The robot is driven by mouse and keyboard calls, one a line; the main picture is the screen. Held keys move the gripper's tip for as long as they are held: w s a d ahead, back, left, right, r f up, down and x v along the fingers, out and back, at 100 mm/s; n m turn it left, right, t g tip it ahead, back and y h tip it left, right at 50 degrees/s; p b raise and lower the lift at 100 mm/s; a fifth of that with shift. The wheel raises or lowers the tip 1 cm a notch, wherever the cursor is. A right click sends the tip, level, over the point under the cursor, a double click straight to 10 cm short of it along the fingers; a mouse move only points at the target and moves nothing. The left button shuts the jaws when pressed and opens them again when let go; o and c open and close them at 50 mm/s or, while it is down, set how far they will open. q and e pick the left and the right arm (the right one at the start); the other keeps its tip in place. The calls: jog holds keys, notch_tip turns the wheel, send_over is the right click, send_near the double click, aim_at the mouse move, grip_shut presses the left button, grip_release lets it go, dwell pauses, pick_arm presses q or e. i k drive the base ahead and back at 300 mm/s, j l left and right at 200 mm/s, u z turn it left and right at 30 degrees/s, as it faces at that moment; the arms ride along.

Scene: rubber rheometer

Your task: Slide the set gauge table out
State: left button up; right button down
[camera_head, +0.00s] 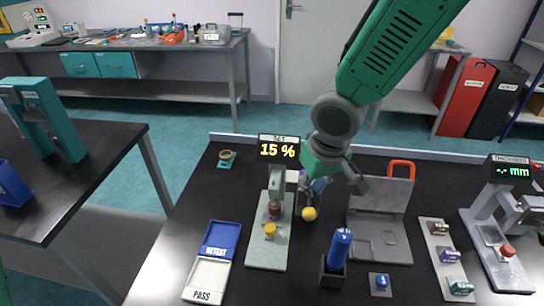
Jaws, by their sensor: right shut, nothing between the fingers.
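The set gauge (278,180) stands on the black bench left of centre, with a "SET 15 %" display (279,149) on top. Its long pale grey base (268,255) runs toward me, with a yellow knob (270,231) on it below the brown gauge foot. A yellow ball (309,213) shows just right of the gauge; I cannot tell what it is fixed to. My right gripper (318,186) is right of the gauge column and just above the yellow ball, shut and empty. Its fingers partly hide what is behind them. My left gripper is not in view.
Blue (221,238) and white "PASS" (207,278) trays lie left of the gauge. A blue-handled tool (338,248) stands in a black holder in front. A grey hinged plate with an orange handle (401,168) and a thickness gauge (508,170) stand to the right.

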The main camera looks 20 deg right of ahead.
aim_at(270, 223)
jog(key=k, duration=1)
